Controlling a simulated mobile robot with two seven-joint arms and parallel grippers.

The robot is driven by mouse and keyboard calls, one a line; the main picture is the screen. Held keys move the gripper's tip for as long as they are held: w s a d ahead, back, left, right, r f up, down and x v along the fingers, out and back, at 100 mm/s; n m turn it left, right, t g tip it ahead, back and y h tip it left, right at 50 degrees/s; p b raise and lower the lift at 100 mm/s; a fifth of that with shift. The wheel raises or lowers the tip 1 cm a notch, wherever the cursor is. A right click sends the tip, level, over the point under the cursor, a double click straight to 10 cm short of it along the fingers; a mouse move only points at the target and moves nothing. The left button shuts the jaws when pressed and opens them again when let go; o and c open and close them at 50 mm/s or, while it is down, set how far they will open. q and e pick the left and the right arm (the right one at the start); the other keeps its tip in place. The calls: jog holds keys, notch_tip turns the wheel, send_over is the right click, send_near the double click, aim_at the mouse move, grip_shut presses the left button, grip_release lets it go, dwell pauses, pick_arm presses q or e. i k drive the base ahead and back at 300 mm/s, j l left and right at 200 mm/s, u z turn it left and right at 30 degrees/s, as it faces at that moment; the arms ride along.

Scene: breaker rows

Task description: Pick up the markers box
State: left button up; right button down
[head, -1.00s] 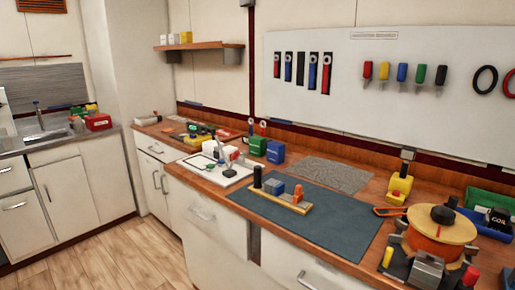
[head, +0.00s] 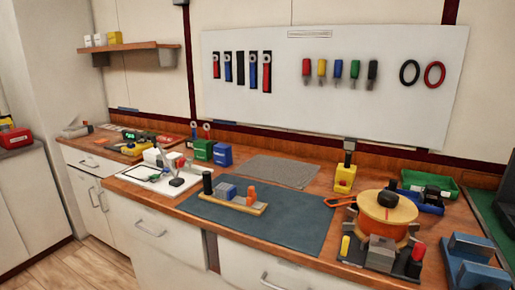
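No box carries a label I can read as markers. A green box (head: 203,149) and a blue box (head: 222,155) stand side by side on the wooden counter, towards the wall. Both have small pale labels too small to read. Another candidate, a red box (head: 15,138), sits on the separate counter at the far left edge. Neither of my grippers shows in the head view.
A dark mat (head: 290,228) lies mid-counter, with a wooden block holder (head: 226,203) on it. A round orange-topped device (head: 387,208) stands at right, near a green tray (head: 430,183). A white tray (head: 150,178) is at left. The mat's right half is clear.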

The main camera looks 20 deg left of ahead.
aim_at(202, 148)
jog(key=j+z, duration=0.2)
jog(key=j, duration=0.2)
jog(key=k+j+z, duration=0.2)
jog(key=j, duration=0.2)
jog(key=j+z, duration=0.2)
jog(key=j, duration=0.2)
jog(key=k+j+z, duration=0.2)
jog(key=j, duration=0.2)
jog(key=j+z, duration=0.2)
jog(key=j, duration=0.15)
